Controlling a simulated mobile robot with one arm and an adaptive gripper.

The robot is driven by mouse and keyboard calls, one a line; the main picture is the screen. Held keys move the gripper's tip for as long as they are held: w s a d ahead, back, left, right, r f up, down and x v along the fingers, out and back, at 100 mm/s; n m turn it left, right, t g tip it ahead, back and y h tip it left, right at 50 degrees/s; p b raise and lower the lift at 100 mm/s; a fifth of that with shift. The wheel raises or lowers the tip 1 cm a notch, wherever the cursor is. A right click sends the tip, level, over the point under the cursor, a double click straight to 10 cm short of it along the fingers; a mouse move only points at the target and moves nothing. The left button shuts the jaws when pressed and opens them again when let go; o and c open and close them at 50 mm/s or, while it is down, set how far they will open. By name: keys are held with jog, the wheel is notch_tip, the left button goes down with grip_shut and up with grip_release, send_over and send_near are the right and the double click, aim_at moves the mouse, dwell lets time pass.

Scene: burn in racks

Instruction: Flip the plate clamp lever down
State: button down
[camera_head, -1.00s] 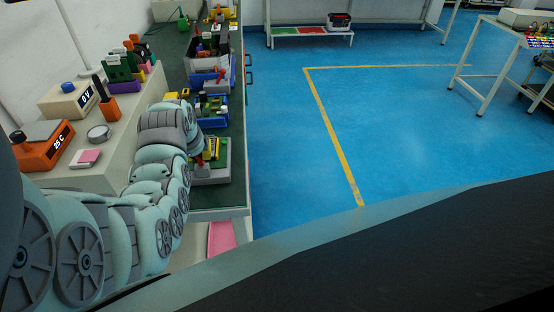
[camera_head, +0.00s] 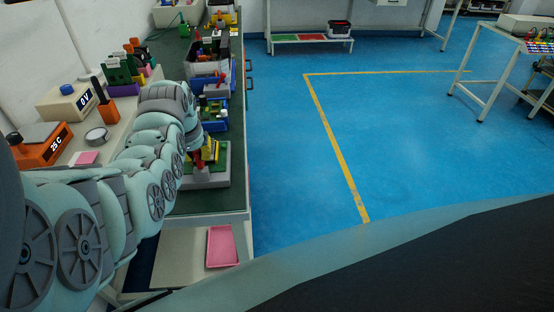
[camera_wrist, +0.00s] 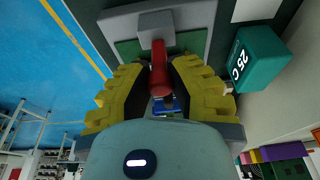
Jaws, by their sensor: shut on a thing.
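The plate clamp's red lever (camera_wrist: 159,68) shows in the wrist view, pointing from the fixture toward the camera. The dark inner faces of my gripper (camera_wrist: 160,78) are on both sides of it, closed on it, with yellow stepped outer parts. The fixture's grey base (camera_wrist: 188,18) with green areas lies beyond the fingertips. In the head view the fixture's pale base (camera_head: 213,179) sits near the bench's front end, with red and yellow parts above it. My arm hides part of it, so the lever's exact tilt is unclear.
A blue bin (camera_head: 215,113) with parts stands behind the fixture on the green bench top (camera_head: 205,203). An orange scale (camera_head: 43,145) and a 0 V box (camera_head: 68,102) stand at left. A pink tray (camera_head: 221,246) lies below the bench top.

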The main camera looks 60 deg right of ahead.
jog(key=c, duration=0.8)
grip_release()
jog(key=shift+v, duration=3.75)
jog(key=shift+w, duration=0.1)
